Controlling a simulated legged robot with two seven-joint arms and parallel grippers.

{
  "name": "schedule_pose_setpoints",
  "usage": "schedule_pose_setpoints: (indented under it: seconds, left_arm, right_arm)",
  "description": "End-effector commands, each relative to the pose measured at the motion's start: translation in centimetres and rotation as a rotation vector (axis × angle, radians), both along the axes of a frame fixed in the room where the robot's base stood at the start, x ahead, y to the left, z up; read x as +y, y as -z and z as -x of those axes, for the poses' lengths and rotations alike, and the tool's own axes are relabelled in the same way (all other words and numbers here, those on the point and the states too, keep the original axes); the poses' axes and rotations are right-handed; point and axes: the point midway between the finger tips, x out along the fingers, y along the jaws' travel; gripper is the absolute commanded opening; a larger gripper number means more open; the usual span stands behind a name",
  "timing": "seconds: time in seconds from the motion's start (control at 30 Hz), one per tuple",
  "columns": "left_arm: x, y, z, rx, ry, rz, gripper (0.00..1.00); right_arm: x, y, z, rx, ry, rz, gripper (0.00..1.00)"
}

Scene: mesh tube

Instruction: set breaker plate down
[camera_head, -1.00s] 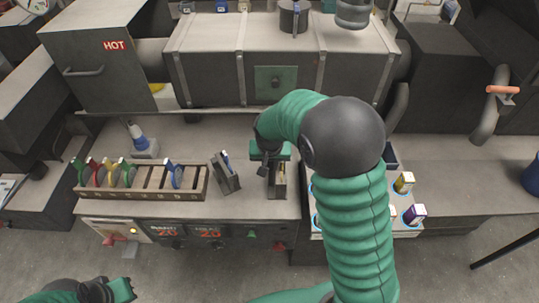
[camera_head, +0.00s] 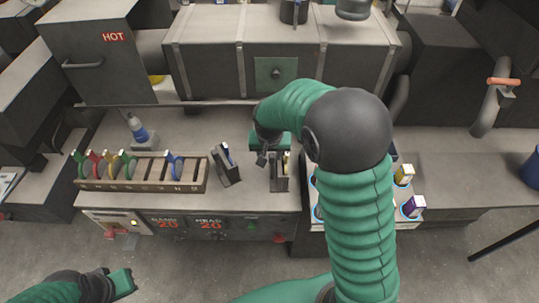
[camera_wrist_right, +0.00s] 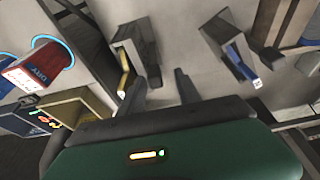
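My right gripper (camera_head: 266,156) is over the bench beside a small grey holder (camera_head: 279,178). In the right wrist view its two dark fingers (camera_wrist_right: 160,88) are apart with nothing between them. A thin brass-yellow piece (camera_wrist_right: 125,72) stands in the grey holder (camera_wrist_right: 150,68), near the left finger; I cannot tell whether it is the breaker plate. A second holder (camera_head: 228,172) with a blue-handled piece (camera_head: 226,152) stands to the left; the blue piece also shows in the wrist view (camera_wrist_right: 240,62). My left gripper (camera_head: 120,283) is low at the left, its fingers unclear.
A wooden rack (camera_head: 140,185) with several coloured plates stands on the bench's left. Small boxes (camera_head: 412,206) stand to the right of my right arm. A dark machine marked HOT (camera_head: 95,65) lies behind.

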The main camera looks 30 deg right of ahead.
Motion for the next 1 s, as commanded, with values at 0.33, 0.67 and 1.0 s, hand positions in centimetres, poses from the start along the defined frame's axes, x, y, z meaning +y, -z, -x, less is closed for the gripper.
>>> schedule_pose_setpoints:
  seconds: [0.33, 0.67, 1.0]
  left_arm:
    - [0.0, -0.2, 0.0, 0.0, 0.0, 0.0, 0.0]
    - [0.0, -0.2, 0.0, 0.0, 0.0, 0.0, 0.0]
    - [0.0, -0.2, 0.0, 0.0, 0.0, 0.0, 0.0]
  right_arm:
    - [1.4, -8.3, 2.0, -0.005, -0.002, 0.0, 0.4]
    - [6.0, -4.5, 8.4, 0.045, -0.258, -0.028, 0.4]
    - [9.6, 0.5, 16.1, 0.064, -0.554, -0.021, 0.4]
